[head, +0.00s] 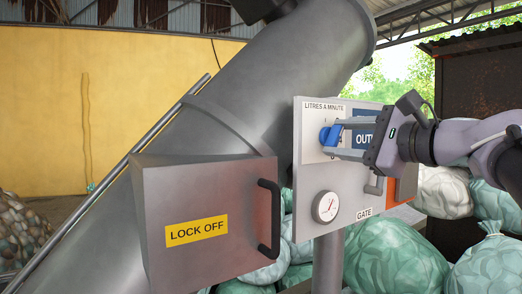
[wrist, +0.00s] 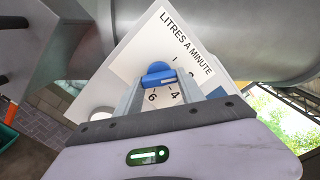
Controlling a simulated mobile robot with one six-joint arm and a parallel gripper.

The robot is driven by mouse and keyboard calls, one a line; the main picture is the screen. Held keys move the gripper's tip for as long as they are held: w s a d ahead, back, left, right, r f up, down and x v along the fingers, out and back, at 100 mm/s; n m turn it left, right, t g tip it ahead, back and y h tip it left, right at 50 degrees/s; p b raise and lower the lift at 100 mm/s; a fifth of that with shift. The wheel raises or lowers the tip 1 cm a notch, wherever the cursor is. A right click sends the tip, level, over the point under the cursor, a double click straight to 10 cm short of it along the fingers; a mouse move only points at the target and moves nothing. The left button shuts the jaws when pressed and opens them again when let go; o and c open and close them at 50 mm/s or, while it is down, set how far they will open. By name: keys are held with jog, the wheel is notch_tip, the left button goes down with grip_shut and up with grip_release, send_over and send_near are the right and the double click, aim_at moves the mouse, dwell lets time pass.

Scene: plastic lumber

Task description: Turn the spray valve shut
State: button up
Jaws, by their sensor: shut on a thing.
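The spray valve is a blue knob (head: 329,135) on a pale panel (head: 308,174) marked "LITRES A MINUTE" in the head view. In the wrist view the knob (wrist: 157,69) has a raised bar across it, with the figures 4 and 6 readable on the dial near it. My gripper (head: 333,139) reaches in from the right and is shut on the knob, one finger on each side. The fingers hide part of the dial, and I cannot tell which mark the knob points to.
A round gauge (head: 326,207) and a "GATE" label (head: 364,214) sit lower on the panel. A grey "LOCK OFF" box (head: 205,215) with a black handle (head: 268,218) stands left of it. A large sloping metal tube (head: 290,65) runs behind. Full bags (head: 395,255) lie below.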

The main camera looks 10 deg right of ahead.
jog(key=n+b, duration=0.3)
jog(key=n, duration=0.2)
jog(key=shift+d+f+n, duration=0.1)
jog(key=shift+n, duration=0.6)
jog(key=o, duration=1.4)
jog(key=shift+c, duration=0.2)
jog(key=shift+r, duration=0.2)
jog(key=b+v, duration=0.1)
jog(key=v, duration=1.6)
jog(key=shift+s, duration=0.15)
